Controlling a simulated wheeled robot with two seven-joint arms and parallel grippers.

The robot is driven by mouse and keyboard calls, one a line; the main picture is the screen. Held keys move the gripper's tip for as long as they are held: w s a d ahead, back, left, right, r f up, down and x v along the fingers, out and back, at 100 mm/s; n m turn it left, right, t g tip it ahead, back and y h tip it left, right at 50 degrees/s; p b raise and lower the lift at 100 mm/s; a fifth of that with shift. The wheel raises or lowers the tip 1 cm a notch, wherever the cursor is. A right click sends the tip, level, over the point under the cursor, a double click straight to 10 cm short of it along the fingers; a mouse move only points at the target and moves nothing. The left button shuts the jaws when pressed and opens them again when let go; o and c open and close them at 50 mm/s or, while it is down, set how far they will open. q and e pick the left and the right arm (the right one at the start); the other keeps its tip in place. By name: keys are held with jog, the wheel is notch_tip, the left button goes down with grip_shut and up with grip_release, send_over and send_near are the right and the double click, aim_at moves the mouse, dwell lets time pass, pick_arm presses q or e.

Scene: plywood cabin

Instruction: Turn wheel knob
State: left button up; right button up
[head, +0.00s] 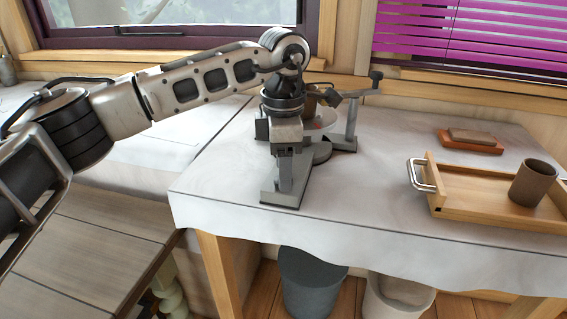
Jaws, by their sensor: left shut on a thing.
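A grey metal stand (286,193) with a flat base and upright posts sits on the white-topped table, near its left side. A rear post (351,122) carries an arm ending in a dark knob (376,76) at upper right. My left gripper (288,145) points down over the front post and is shut on the wheel knob there; the fingers and the contact are largely hidden. My right gripper is not in view.
A wooden tray (452,206) with a metal handle holds a brown cup (533,183) at right. A small reddish block (470,142) lies behind it. Two bins (311,283) stand under the table. The table's front middle is clear.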

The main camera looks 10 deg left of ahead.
pick_arm(q)
jog(key=m, duration=0.6)
jog(key=shift+m, duration=0.3)
jog(key=shift+r, duration=0.1)
dwell(0.4)
jog(key=o, duration=1)
jog(key=shift+r+p, duration=0.35)
jog(key=shift+r, duration=7.6)
jog(key=shift+f, duration=0.1)
